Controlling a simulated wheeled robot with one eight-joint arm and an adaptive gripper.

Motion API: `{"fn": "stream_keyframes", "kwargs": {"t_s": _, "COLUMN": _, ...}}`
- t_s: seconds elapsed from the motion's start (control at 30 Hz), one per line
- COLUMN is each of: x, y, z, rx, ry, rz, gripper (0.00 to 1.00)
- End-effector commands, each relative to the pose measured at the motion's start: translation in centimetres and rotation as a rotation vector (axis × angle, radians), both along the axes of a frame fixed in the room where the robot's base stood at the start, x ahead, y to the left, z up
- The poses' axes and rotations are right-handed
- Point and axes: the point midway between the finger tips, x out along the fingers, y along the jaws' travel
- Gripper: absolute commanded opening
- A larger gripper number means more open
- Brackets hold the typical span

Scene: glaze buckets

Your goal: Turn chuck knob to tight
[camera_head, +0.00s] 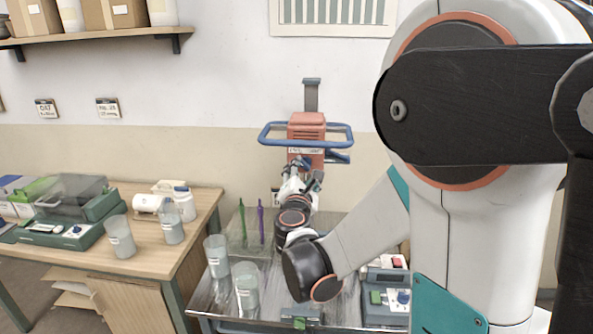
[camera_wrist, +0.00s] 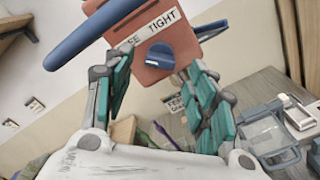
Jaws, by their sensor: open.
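The chuck knob (camera_wrist: 160,52) is a small blue disc on the front of an orange-red mixer head (camera_wrist: 150,75). I cannot tell which setting the knob points to. The mixer head also shows in the head view (camera_head: 307,129), where the knob is hidden. My gripper (camera_wrist: 158,64) is open, its teal-padded fingers to the left and right of the knob in the wrist view. No contact shows. In the head view my gripper (camera_head: 304,175) is just below the mixer head.
Blue handlebars (camera_head: 270,137) stick out around the mixer head. Cups (camera_head: 247,286), a green stick (camera_head: 243,222) and a purple stick (camera_head: 261,222) are on the steel table (camera_head: 208,300) below. A boxy device (camera_head: 386,295) stands right. A wooden table (camera_head: 160,258) is at left.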

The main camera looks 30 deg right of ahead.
Motion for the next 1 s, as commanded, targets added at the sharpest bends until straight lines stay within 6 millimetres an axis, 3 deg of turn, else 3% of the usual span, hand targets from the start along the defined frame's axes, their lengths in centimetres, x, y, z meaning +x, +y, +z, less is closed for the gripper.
{"fn": "stream_keyframes", "kwargs": {"t_s": 0.3, "x": 3.0, "y": -2.1, "z": 0.0, "rx": 0.001, "ry": 0.0, "rz": -0.001, "gripper": 0.52}}
{"fn": "stream_keyframes", "kwargs": {"t_s": 0.63, "x": 3.3, "y": -2.3, "z": 0.0, "rx": 0.001, "ry": -0.001, "rz": 0.0, "gripper": 0.52}}
{"fn": "stream_keyframes", "kwargs": {"t_s": 0.67, "x": 3.3, "y": -2.3, "z": 0.0, "rx": 0.001, "ry": -0.001, "rz": 0.0, "gripper": 0.49}}
{"fn": "stream_keyframes", "kwargs": {"t_s": 0.83, "x": 3.3, "y": -2.3, "z": 0.0, "rx": 0.001, "ry": -0.001, "rz": 0.0, "gripper": 0.11}}
{"fn": "stream_keyframes", "kwargs": {"t_s": 1.0, "x": 3.3, "y": -2.3, "z": 0.0, "rx": 0.001, "ry": -0.001, "rz": 0.0, "gripper": 0.08}}
